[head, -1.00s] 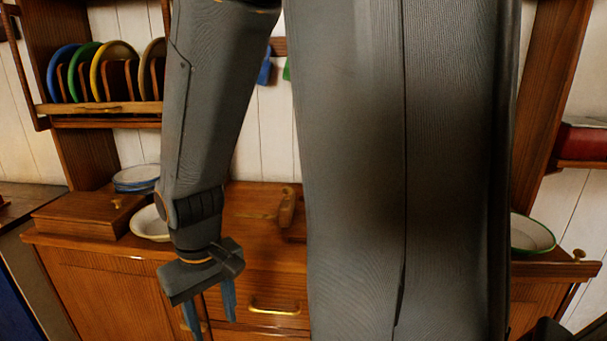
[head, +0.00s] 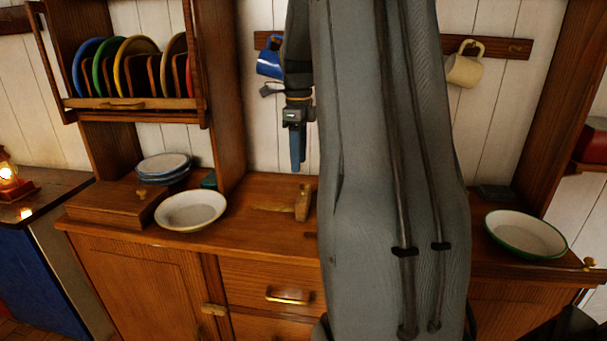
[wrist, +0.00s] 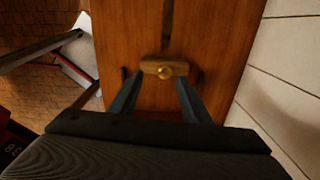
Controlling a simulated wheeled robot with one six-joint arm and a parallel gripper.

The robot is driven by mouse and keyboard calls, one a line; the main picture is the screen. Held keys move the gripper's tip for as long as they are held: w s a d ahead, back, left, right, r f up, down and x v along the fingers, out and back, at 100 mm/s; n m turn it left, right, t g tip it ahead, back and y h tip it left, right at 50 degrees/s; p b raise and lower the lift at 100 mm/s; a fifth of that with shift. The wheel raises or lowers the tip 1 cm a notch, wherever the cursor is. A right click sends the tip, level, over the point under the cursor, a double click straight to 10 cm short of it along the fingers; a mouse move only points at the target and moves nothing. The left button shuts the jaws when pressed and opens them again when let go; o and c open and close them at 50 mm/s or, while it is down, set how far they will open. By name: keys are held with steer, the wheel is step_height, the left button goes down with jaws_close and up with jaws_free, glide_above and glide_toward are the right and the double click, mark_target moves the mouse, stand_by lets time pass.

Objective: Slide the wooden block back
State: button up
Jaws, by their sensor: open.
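A wooden block (head: 302,203) stands upright on the brown counter, left of my arm. A thin, lighter strip runs left from its foot. My gripper (head: 297,168) points down above the block and apart from it, seen nearly edge-on in the head view. A dark slot runs up the picture from this block. I cannot be sure both views show the same block. Nothing is held.
A white bowl (head: 190,211), a flat wooden box (head: 112,203) and stacked bowls (head: 164,164) stand left. A green-rimmed bowl (head: 525,234) is right. A plate rack (head: 130,104) hangs upper left; a blue mug (head: 269,66) hangs behind my arm. My arm hides the counter's middle.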

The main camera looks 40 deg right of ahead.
mark_target(303, 184)
steer(key=shift+d+r+m, duration=0.3)
steer(key=shift+d+m, duration=0.2)
steer(key=shift+d, duration=0.1)
steer(key=shift+d+f, duration=0.1)
steer(key=shift+d, duration=0.1)
step_height(303, 184, down, 8)
steer(key=shift+r+p, duration=0.25)
steer(key=shift+p, duration=0.75)
steer(key=shift+a, duration=0.1)
jaws_close()
